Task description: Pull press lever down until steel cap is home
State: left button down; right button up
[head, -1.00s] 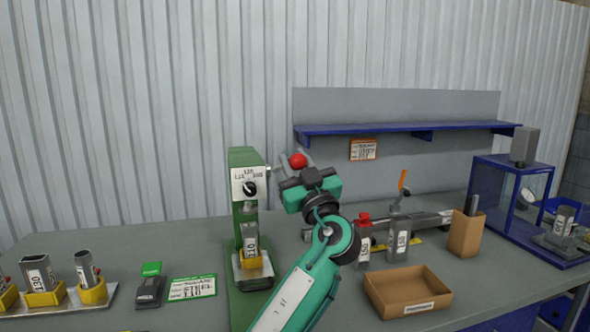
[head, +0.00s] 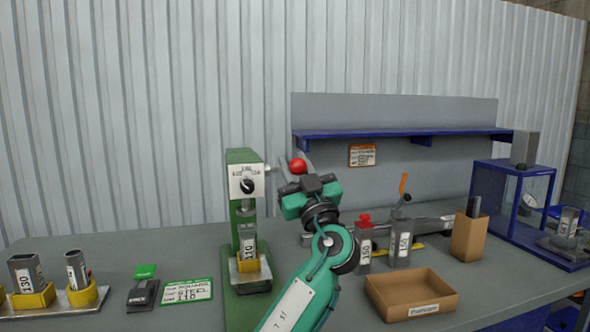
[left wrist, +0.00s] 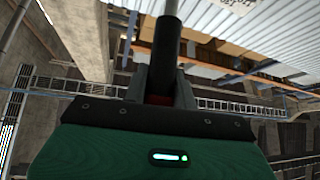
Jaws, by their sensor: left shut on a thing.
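The green press (head: 241,160) stands on the table left of centre, with a dial on its head. A labelled steel tube (head: 248,240) stands upright in a yellow holder under its ram. The steel cap is too small to tell apart from the ram and tube top. The lever's red knob (head: 297,165) shows right of the press head. My left gripper (head: 302,180) is shut on the lever just by the knob. In the left wrist view the dark lever rod (left wrist: 166,45) runs between the fingers, with a bit of red there. My right gripper is not in view.
Tubes in yellow holders (head: 36,300), a black-and-green device (head: 143,290) and a green-edged card (head: 187,290) lie left. An open cardboard box (head: 410,312), labelled canisters (head: 399,245) and a blue-framed case (head: 490,190) stand right. A blue shelf (head: 400,135) is behind.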

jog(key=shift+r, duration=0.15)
pick_arm(q)
jog(key=c, duration=1.1)
grip_release()
jog(key=shift+f, duration=0.15)
jog(key=shift+b+v, duration=1.4)
jog(key=shift+v, duration=5.45)
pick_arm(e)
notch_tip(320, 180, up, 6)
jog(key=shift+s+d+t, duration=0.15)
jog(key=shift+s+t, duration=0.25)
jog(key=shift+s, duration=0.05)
